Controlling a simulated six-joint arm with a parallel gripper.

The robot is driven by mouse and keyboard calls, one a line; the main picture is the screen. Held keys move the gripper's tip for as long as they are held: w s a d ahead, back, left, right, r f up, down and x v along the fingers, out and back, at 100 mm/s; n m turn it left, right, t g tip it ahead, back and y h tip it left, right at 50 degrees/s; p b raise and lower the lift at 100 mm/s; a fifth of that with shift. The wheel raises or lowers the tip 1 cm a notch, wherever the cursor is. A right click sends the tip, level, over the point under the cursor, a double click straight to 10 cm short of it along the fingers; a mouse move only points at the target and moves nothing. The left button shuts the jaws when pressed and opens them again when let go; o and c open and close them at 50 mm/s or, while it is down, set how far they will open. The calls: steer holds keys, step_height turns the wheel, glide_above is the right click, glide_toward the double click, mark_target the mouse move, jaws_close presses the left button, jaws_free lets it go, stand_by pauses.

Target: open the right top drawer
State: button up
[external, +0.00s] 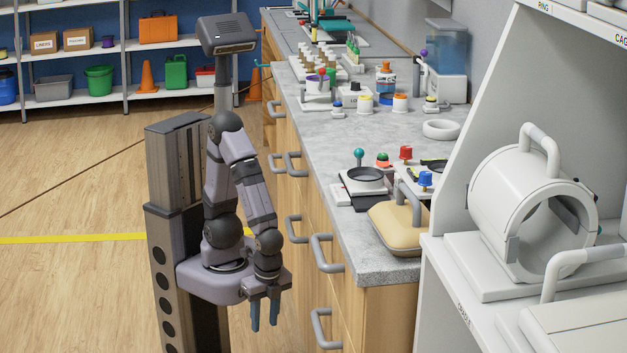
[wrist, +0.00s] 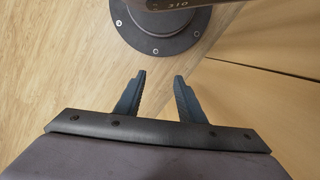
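The wooden cabinet front (external: 300,200) runs along the lab counter and carries several grey handles. The right top drawer appears to be the one with the grey handle (external: 326,253) just under the near end of the countertop; it looks closed. My gripper (external: 264,326) hangs fingers down, left of and lower in the picture than that handle, apart from it. In the wrist view my gripper (wrist: 160,75) has its two dark fingers spread with nothing between them. No handle shows there, only a plain wooden panel (wrist: 270,90) at right.
Another grey handle (external: 324,328) is below the top one. The grey countertop (external: 385,265) holds a tan padded case (external: 400,228) and lab items. A white ring-shaped magnet (external: 535,215) stands at right. Wooden floor (external: 70,290) left of my base is clear.

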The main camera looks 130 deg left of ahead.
steer(key=s+d+r+m+g+y+p, duration=0.1)
steer(key=s+d+r+m+y+p, duration=0.1)
steer(key=d+r+m+p, duration=0.35)
steer(key=n+t+y+p, duration=0.3)
steer(key=t+y+p, duration=0.65)
steer(key=y, duration=0.25)
glide_toward(317, 252)
steer(key=a+f, duration=0.1)
steer(key=a, duration=0.3)
steer(key=shift+w+f+n+g+p, duration=0.1)
steer(key=shift+w+n+g+p, duration=0.25)
steer(key=shift+p, duration=0.1)
steer(key=shift+p+x, duration=0.35)
steer(key=shift+x, duration=3.2)
steer(key=shift+d, duration=0.1)
jaws_close()
